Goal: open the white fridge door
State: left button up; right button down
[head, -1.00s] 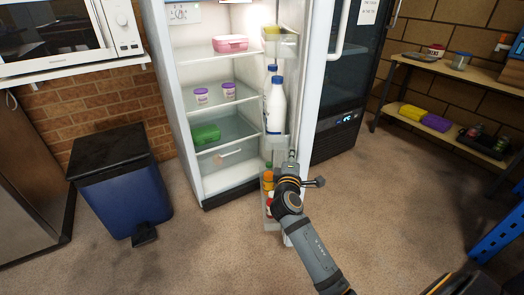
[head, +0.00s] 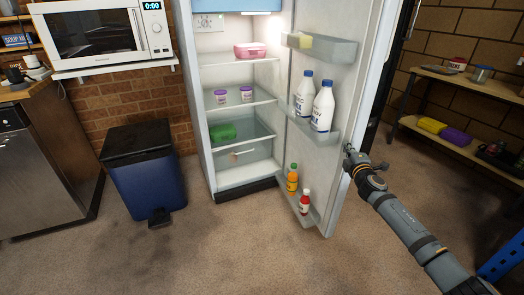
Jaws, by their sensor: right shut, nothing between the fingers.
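The white fridge door (head: 349,80) stands wide open, swung out to the right, with its shelved inner face in view. The white fridge (head: 199,100) shows its lit interior. My right gripper (head: 348,152) is shut and empty at the free edge of the door, in its lower half. It looks to be at or against the edge; I cannot tell if it touches. The door's outer face and handle are hidden. My left gripper is not in view.
Two milk bottles (head: 322,106), an orange bottle (head: 292,179) and a red bottle (head: 305,202) stand in the door shelves. A blue bin (head: 146,180) stands left of the fridge. A low shelf (head: 455,144) is at right. The floor in front is clear.

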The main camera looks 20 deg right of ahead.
aim_at(356, 146)
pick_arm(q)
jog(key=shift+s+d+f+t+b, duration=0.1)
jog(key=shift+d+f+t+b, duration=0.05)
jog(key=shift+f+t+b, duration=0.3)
pick_arm(e)
jog(key=shift+d, duration=1.95)
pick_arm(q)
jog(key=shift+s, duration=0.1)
